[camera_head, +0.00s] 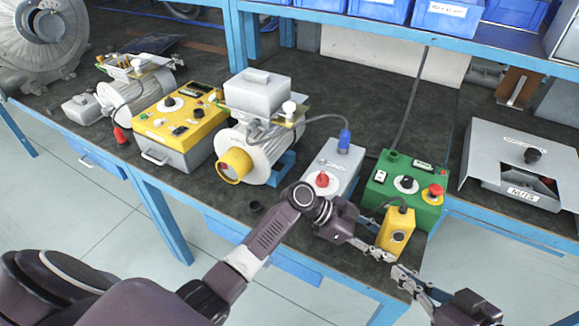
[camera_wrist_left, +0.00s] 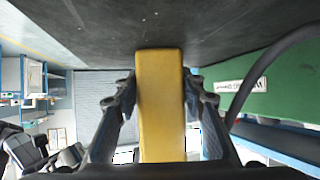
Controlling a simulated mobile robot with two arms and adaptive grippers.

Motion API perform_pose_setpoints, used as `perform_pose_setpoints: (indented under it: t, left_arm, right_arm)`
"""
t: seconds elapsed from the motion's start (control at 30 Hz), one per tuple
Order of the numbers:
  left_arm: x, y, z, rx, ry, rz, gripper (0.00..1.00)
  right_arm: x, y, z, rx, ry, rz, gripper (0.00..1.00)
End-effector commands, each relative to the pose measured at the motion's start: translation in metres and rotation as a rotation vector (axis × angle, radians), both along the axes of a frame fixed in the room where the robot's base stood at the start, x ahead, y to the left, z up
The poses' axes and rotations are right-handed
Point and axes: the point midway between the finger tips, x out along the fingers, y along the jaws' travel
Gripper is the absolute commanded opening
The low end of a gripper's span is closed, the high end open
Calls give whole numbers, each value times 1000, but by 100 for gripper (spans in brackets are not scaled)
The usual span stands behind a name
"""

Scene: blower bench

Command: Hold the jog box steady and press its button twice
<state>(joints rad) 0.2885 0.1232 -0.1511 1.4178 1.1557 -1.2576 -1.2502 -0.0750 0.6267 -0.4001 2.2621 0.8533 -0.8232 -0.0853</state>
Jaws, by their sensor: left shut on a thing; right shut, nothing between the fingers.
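The jog box (camera_head: 398,228) is a small yellow box with a dark round button on its face. It stands near the front edge of the bench, with a cable at its top. My left gripper (camera_head: 383,247) is shut on it; in the left wrist view the yellow box (camera_wrist_left: 160,115) sits between the two fingers. My right gripper (camera_head: 402,276) is shut and empty, just below and in front of the box, apart from the button. The right gripper does not show in the left wrist view.
A green control box (camera_head: 409,178) with a red mushroom button stands right behind the jog box. A grey box with a red knob (camera_head: 332,176) is to the left, and a motor (camera_head: 257,150) farther left. A grey sloped box (camera_head: 520,165) stands at right.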

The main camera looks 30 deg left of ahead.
Motion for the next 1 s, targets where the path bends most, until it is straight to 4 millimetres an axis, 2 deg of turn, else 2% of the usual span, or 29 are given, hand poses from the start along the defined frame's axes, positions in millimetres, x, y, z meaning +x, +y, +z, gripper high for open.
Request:
perform_pose_setpoints:
  t: [0.4, 0.43, 0.6, 0.87, 1.0]
  left_arm:
    - [0, 0, -1, 1, 1, 0, 24]
    - [0, 0, -1, 1, 1, 0, 38]
    - [0, 0, -1, 1, 1, 0, 57]
    - [0, 0, 0, 1, 0, 0, 58]
    - [-2, 8, 3, 2, 0, 2, 58]
  right_arm:
    - [0, 0, 0, 0, 0, 0, 0]
    - [0, 0, 0, 0, 0, 0, 0]
    - [0, 0, 0, 0, 0, 0, 0]
    - [0, 0, 0, 0, 0, 0, 0]
    - [0, 0, 0, 0, 0, 0, 0]
